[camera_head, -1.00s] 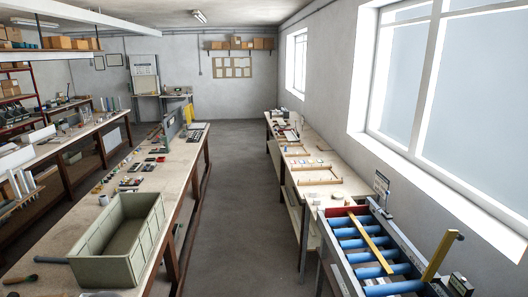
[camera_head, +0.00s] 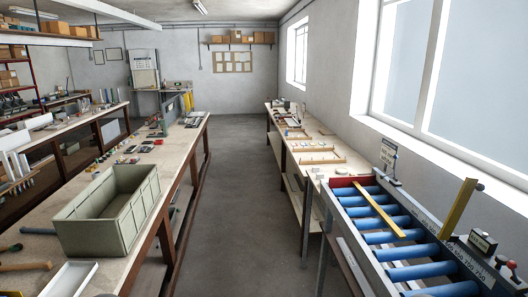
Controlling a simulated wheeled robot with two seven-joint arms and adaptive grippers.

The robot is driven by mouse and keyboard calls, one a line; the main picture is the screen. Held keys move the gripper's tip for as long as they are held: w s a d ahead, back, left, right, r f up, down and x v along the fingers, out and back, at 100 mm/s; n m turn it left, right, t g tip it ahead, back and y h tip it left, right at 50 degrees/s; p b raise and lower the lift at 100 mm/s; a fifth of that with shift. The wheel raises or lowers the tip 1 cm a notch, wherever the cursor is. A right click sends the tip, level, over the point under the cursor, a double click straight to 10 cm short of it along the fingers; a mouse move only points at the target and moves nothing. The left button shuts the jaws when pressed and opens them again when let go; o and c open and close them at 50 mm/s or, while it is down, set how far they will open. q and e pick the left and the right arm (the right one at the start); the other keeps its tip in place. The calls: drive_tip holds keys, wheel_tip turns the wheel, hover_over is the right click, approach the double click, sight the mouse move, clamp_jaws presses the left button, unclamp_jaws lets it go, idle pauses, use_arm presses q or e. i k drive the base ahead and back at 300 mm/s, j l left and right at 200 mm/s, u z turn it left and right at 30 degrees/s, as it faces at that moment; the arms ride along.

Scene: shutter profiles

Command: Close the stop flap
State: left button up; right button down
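A roller conveyor with blue rollers (camera_head: 411,273) stands at the lower right. A yellow flat bar (camera_head: 457,208) with a dark knob at its top stands up, tilted, at the conveyor's right side; it looks like the stop flap, standing open. Another yellow strip (camera_head: 380,210) lies slantwise across the far rollers. A red part (camera_head: 350,182) sits at the conveyor's far end. Neither of my grippers is in view, and nothing touches the flap.
A black box (camera_head: 482,242) and a red-knobbed lever (camera_head: 511,268) sit on the conveyor's right rail beside a scale. A green-grey crate (camera_head: 88,228) and white tray (camera_head: 70,279) are on the left bench. The grey floor aisle (camera_head: 240,200) between the benches is clear.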

sight(470, 184)
drive_tip(key=z, duration=1.55)
drive_tip(key=i+j+u, duration=0.15)
drive_tip(key=u, duration=0.3)
